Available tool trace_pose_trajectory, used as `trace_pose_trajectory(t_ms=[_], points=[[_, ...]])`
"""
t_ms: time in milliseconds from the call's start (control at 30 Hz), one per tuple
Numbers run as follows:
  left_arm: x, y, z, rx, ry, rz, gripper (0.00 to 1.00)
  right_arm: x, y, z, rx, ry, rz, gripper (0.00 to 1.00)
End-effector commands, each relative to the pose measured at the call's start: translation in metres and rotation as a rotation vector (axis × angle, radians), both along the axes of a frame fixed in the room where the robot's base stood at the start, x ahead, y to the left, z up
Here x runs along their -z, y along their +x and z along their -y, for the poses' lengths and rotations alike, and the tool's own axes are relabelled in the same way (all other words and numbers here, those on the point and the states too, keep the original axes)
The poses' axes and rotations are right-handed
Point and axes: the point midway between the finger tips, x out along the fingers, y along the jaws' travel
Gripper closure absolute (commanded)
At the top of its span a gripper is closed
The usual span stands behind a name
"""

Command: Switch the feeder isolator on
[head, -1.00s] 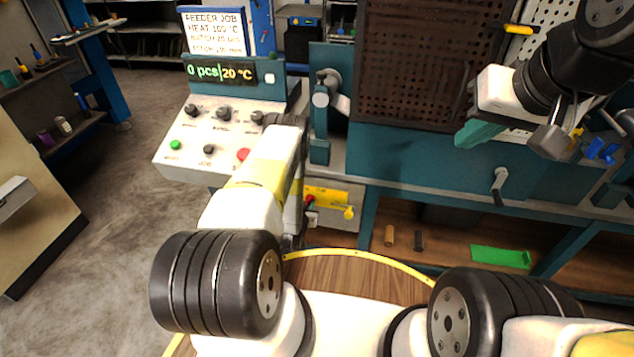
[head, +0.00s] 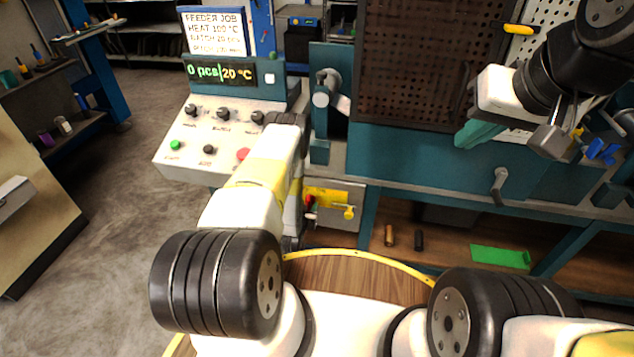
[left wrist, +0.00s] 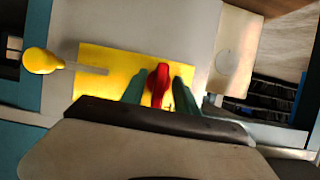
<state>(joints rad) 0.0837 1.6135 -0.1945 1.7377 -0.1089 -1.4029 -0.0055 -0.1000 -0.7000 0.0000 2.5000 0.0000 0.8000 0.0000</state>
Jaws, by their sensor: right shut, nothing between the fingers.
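The feeder isolator has a red handle (left wrist: 159,82) on a yellow plate (left wrist: 100,75). In the left wrist view the handle stands between the two teal fingers of my left gripper (left wrist: 159,92). The fingers are apart, one on each side, with narrow strips of yellow showing; whether either touches is unclear. In the head view the red handle (head: 310,202) and yellow plate (head: 330,197) show low on the front of the machine, beside my left forearm, which hides most of the left gripper. My right gripper (head: 478,135) is shut and empty, high at the right.
A yellow-knobbed lever (head: 349,212) sits close beside the isolator. A control panel (head: 185,160) with knobs and buttons stands above left; its display (head: 222,72) reads 0 pcs and 20 °C. A crank handle (head: 499,185) projects at the right.

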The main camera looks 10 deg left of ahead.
Motion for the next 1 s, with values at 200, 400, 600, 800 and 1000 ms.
trace_pose_trajectory(t_ms=[200, 400, 600, 800, 1000], points=[[-0.015, -0.036, -0.001, -0.001, -0.002, -0.003, 0.64, 0.0, 0.0, 0.0, 0.0, 0.0, 0.0, 1.0], [-0.024, -0.058, -0.002, -0.001, 0.0, -0.001, 0.64, 0.0, 0.0, 0.0, 0.0, 0.0, 0.0, 1.0], [-0.026, -0.062, -0.002, -0.001, 0.0, 0.0, 0.64, 0.0, 0.0, 0.0, 0.0, 0.0, 0.0, 1.0], [-0.026, -0.061, -0.002, -0.001, 0.0, 0.001, 0.64, 0.0, 0.0, 0.0, 0.0, 0.0, 0.0, 1.0], [-0.026, -0.061, -0.002, 0.0, 0.0, 0.0, 0.64, 0.0, 0.0, 0.0, 0.0, 0.0, 0.0, 1.0]])
